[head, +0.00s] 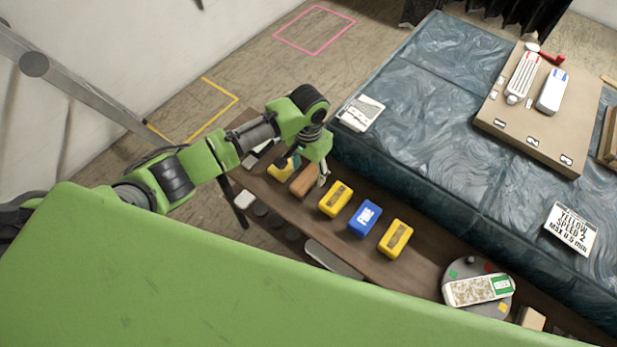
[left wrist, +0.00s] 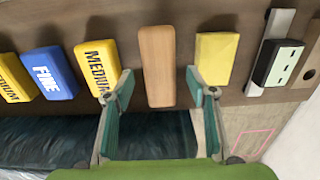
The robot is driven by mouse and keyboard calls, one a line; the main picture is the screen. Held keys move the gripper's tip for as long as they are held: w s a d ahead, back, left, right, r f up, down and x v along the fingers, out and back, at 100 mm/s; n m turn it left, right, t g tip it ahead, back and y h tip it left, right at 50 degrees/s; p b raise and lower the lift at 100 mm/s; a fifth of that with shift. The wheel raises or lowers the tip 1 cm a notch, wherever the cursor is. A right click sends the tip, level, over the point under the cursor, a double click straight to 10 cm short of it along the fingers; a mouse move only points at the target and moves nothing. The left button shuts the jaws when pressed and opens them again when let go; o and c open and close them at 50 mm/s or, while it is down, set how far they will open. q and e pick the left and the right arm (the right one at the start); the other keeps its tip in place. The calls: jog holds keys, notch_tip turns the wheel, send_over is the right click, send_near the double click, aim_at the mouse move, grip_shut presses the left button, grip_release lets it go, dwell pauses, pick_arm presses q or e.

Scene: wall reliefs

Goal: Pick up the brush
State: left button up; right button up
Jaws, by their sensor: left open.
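A plain brown wooden block (head: 304,182) lies on the wooden shelf in a row of sanding-block-like pieces. It may be the back of the brush; no bristles show. In the left wrist view this brown block (left wrist: 157,62) lies ahead, between the fingertips. My left gripper (head: 305,168) is over the row, close to the block. Its two fingers (left wrist: 160,88) are apart, with nothing held. Whether they touch the block, I cannot tell. In the head view the gripper partly hides the block and its yellow neighbour. My right gripper is not in view.
A yellow block (left wrist: 216,58) and a yellow MEDIUM block (left wrist: 98,66) flank the brown one closely. A blue FINE block (head: 364,217) and another yellow block (head: 395,238) follow. A round tray (head: 462,267) stands farther right. The blue-covered table (head: 430,130) borders the shelf.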

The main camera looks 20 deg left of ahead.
pick_arm(q)
jog(key=shift+f, duration=1.45)
jog(key=c, duration=1.3)
jog(key=shift+o, duration=0.2)
jog(key=shift+r, duration=0.15)
jog(key=shift+r, duration=0.25)
notch_tip(320, 180, up, 2)
jog(key=shift+w+r, duration=0.1)
jog(key=shift+r, duration=0.1)
jog(key=s+d+r, duration=0.7)
jog(key=s+r, duration=0.3)
jog(key=s, duration=0.2)
jog(key=shift+d, duration=0.3)
